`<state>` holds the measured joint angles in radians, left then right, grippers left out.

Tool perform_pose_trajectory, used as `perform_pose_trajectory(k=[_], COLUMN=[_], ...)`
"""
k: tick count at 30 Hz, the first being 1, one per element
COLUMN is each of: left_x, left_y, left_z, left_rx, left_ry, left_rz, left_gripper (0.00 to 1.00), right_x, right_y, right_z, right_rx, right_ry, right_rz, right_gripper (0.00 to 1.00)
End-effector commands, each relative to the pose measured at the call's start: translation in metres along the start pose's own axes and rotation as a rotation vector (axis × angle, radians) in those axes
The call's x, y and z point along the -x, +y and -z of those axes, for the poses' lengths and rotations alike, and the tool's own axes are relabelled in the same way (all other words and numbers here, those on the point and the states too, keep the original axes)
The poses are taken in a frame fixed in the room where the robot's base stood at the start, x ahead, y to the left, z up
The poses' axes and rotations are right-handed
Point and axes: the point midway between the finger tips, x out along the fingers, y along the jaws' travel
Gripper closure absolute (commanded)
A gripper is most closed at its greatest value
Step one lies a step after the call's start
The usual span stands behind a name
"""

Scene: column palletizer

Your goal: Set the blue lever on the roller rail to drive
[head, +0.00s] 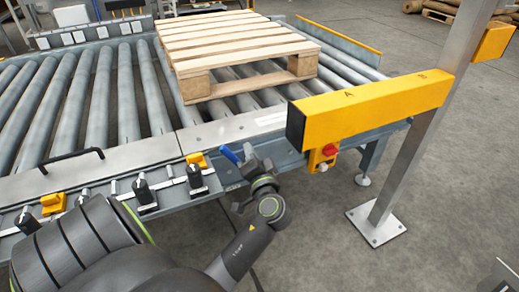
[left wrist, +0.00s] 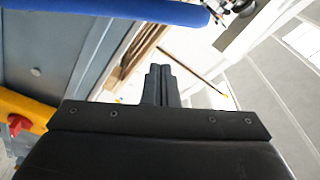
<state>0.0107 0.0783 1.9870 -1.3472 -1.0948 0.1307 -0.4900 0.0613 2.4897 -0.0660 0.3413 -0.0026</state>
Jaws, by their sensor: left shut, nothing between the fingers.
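The blue lever (head: 230,155) sticks out from the front side of the roller rail (head: 222,130), near the rail's right part, and tilts up to the left in the head view. In the left wrist view the blue lever (left wrist: 110,11) runs across the top left as a thick blue bar. My left gripper (head: 249,152) is just to the right of the lever in the head view. Its fingers (left wrist: 160,84) are shut together and empty, with a visible gap to the bar in the wrist picture. Whether they touch the lever cannot be told from the head view. My right gripper is not in view.
A wooden pallet (head: 235,45) rests on the rollers. A yellow beam (head: 375,108) on a steel post (head: 405,160) stands to the right, with a red button (head: 329,150) below it. Black and yellow switches (head: 145,193) line the front rail.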

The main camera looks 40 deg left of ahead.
Motion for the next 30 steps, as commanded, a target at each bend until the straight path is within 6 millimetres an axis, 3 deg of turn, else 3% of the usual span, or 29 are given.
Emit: perform_pose_trajectory(k=[6, 15, 30], left_x=[0.034, 0.065, 0.072], left_y=[0.001, 0.0, -0.001], left_z=[-0.001, 0.0, 0.001], left_rx=[0.002, 0.002, 0.0], left_ry=[-0.003, 0.0, 0.002], left_rz=[-0.004, -0.001, 0.001], left_gripper=[1.0, 1.0, 1.0], right_x=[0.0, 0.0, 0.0], right_y=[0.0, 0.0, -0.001], right_z=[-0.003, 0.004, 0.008], right_rx=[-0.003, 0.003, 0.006], right_ry=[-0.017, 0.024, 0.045], right_rz=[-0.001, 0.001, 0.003], right_gripper=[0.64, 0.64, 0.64])
